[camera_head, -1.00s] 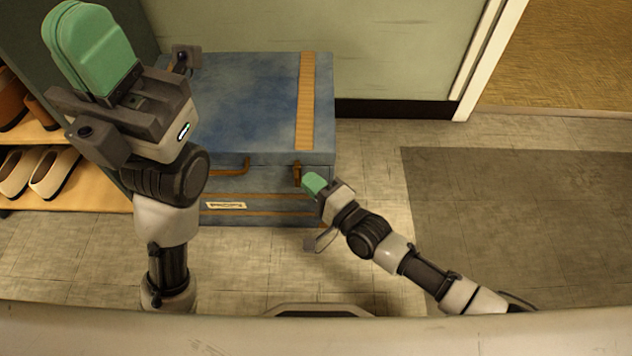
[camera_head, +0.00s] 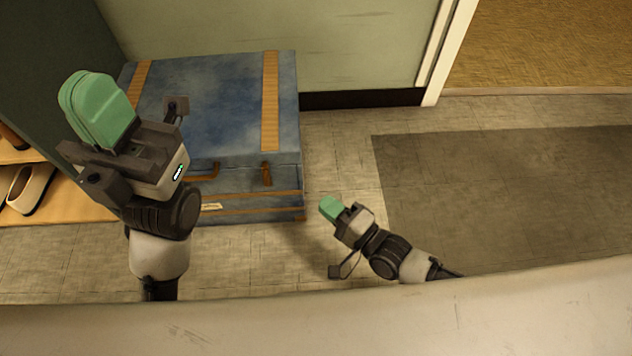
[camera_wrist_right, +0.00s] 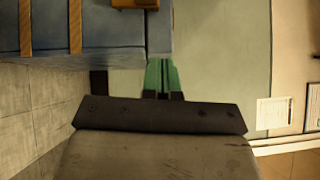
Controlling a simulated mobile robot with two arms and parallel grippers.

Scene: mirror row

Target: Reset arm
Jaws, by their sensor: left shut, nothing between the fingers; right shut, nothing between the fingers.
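My left gripper (camera_head: 97,110) has green fingers and shows at the left of the head view, raised in front of the blue case's left side. It is shut and empty. My right gripper (camera_head: 330,208) is lower, over the floor just right of the case's front corner. It is shut with nothing in it. Its green fingers also show pressed together in the right wrist view (camera_wrist_right: 161,76).
A blue case (camera_head: 222,110) with tan straps stands against the wall, partly behind my left arm. A shoe rack (camera_head: 75,200) with a pale shoe (camera_head: 28,187) is at the left. A dark mat (camera_head: 500,195) lies on the floor at the right. A doorway opens at the upper right.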

